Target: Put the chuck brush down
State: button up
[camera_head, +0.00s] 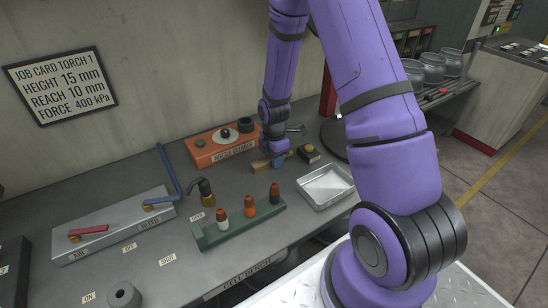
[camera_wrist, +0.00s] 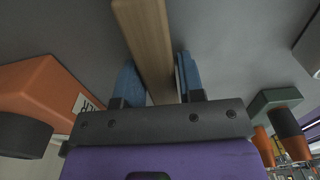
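The chuck brush (camera_head: 261,166) shows in the head view as a short wooden piece low over the bench, right in front of the orange nozzle cleaner. In the wrist view its wooden handle (camera_wrist: 148,40) runs up from between the two blue fingers. My gripper (camera_head: 277,161) points down at the brush. In the wrist view, my gripper (camera_wrist: 160,82) has a finger against each side of the handle and looks shut on it. The bristles are not clearly seen. I cannot tell whether the brush touches the bench.
The orange nozzle cleaner (camera_head: 222,147) stands behind. A metal tray (camera_head: 326,186) and a small dark block with a yellow top (camera_head: 308,153) are to the right. Bare bench lies between the brush and the rack.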

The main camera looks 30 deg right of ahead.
jog(key=shift+o, duration=1.3)
jog(key=shift+r, duration=0.2)
jog(key=s+a+r+m+t, duration=0.1)
jog(key=s+r+m, duration=0.2)
jog(key=r, duration=0.7)
jog(key=s+a+r+m+t, duration=0.1)
jog(key=s+a+r+m, duration=0.15)
jog(key=r, duration=0.75)
jog(key=s+a+r+m+t, duration=0.1)
jog(key=s+r+m, duration=0.25)
jog(key=r, duration=0.65)
jog(key=s+a+r+m+t, duration=0.1)
jog(key=s+r+m, duration=0.3)
jog(key=s, duration=0.4)
jog(key=s+a+r+m+t, duration=0.1)
jog(key=s+r+m, duration=0.3)
jog(key=s, duration=0.4)
jog(key=shift+s+a+r+m, duration=0.35)
jog(key=shift+a+r+m, duration=0.05)
jog(key=shift+a+m, duration=0.1)
jog(key=shift+o, duration=0.4)
jog(key=shift+w, duration=0.1)
